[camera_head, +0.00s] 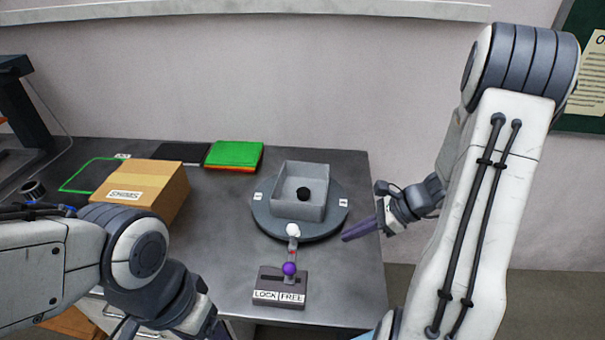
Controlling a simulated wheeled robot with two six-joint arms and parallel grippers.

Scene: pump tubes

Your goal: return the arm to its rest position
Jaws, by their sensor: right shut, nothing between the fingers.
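My right arm comes in from the right, with its elbow raised high. My right gripper (348,236) points left over the table's right edge, near the round turntable (268,222). Its fingers are shut and hold nothing. My left arm reaches in at the lower left. Its wrist runs down to the bottom edge, and its fingertips are not clearly visible.
A cardboard box (150,190) labelled SHIMS stands on the dark table (223,285) at left. Green and other folders (235,154) lie at the back. A dark stand (25,120) is at the far left. A wall closes off the back; the space right of the table is open floor.

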